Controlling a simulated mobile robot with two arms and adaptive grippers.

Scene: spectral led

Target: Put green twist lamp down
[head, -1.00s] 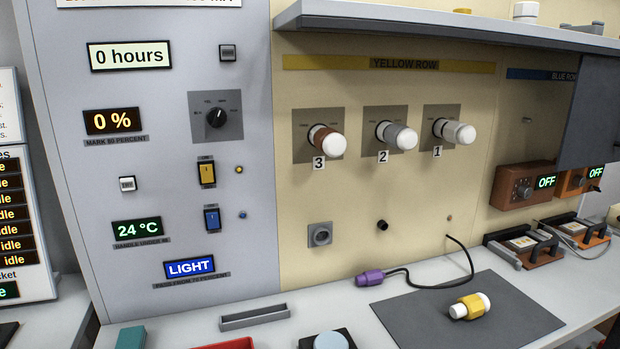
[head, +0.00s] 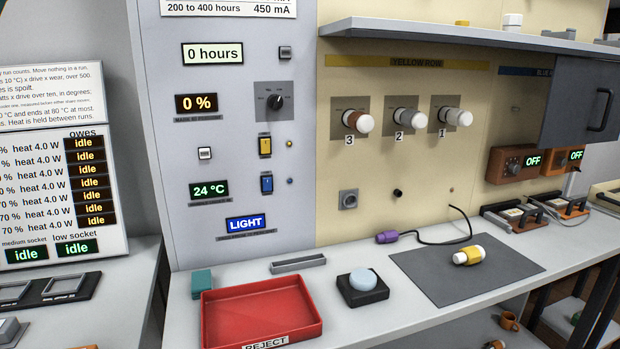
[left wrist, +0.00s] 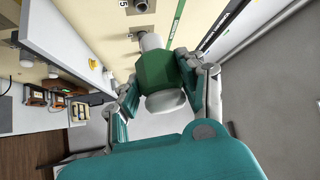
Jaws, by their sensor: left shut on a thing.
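The green twist lamp (left wrist: 158,72), a green body with a white end and a grey-white end, shows in the left wrist view. My left gripper (left wrist: 160,85) is shut on its green body, one finger on each side. The lamp is held in the air, and a pale surface lies behind it. Neither the green lamp nor my grippers show in the head view, so where the lamp is over the bench cannot be told there.
A red reject tray (head: 262,312), a black block with a pale blue top (head: 362,287) and a grey mat (head: 420,275) with a yellow lamp (head: 468,256) are on the bench. Three lamps sit in the yellow row. Bare bench (head: 400,318) lies along the front edge.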

